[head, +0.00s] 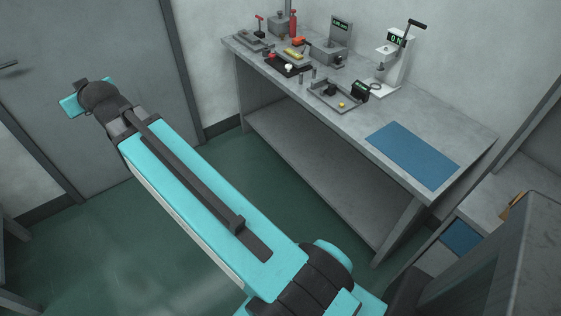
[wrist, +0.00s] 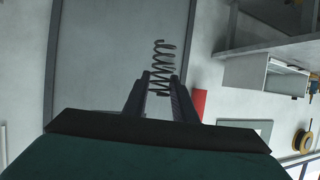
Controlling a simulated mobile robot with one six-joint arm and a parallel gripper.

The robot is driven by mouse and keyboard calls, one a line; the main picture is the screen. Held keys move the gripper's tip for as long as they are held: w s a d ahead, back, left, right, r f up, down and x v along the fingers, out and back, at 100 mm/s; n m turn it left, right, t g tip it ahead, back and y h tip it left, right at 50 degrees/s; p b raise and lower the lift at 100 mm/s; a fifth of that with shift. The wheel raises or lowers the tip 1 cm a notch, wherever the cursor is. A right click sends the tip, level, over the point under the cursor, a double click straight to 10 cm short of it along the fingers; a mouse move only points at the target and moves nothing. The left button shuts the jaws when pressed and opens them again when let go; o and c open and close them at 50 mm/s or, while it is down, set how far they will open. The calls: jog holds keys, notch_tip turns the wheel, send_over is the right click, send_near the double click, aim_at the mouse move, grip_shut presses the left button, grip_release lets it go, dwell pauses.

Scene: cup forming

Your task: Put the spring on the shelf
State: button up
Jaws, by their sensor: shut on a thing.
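The spring (wrist: 165,58) is a dark wire coil. In the wrist view it stands up from between the two fingers of my gripper (wrist: 161,82), which is shut on its lower end. Its upper coils are free and touch nothing. In the head view my arm reaches to the upper left, away from the workbench, and the spring and fingertips are hidden there. In the wrist view a grey shelf board (wrist: 270,48) shows at the upper right, apart from the spring; I cannot tell whether it is the shelf of the task.
The workbench (head: 385,120) carries a blue mat (head: 412,155), a press (head: 393,62) and several small tools and trays. Its lower board (head: 320,165) is bare. A grey door (head: 90,90) is at the left. A white open box (wrist: 265,75) and a yellow spool (wrist: 301,140) show in the wrist view.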

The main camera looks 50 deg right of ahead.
jog(key=shift+s, duration=0.1)
jog(key=shift+d+f, duration=0.2)
jog(key=shift+f, duration=0.25)
jog(key=s+d+f+m+g+h+b, duration=0.2)
jog(key=s+d+f+m+h+b, duration=0.15)
jog(key=d+f+b, duration=0.75)
jog(key=s+d+f+m+g+h+b, duration=0.25)
jog(key=s+d+f+h+b, duration=0.2)
jog(key=d+f, duration=1.2)
jog(key=s+d+f+m+g+h+b, duration=0.1)
jog(key=s+d+f+m+h+b, duration=0.3)
jog(key=d+f+b, duration=0.65)
jog(key=s+d+f+m+g+b, duration=0.3)
jog(key=s+d+f+b, duration=0.4)
jog(key=s+f, duration=0.5)
jog(key=s+d+f+m+g+b, duration=0.3)
jog(key=s+d+f+b, duration=0.4)
jog(key=s+f, duration=0.5)
jog(key=s+d+f+m+g+h+b, duration=0.1)
jog(key=s+d+f+m+g+b, duration=0.2)
jog(key=f, duration=1.7)
jog(key=s+d+g+b, duration=0.1)
jog(key=s+d+b, duration=0.3)
jog(key=s+d, duration=0.3)
jog(key=shift+s+d+f+b, duration=0.2)
jog(key=shift+s+b, duration=0.2)
jog(key=shift+s, duration=0.65)
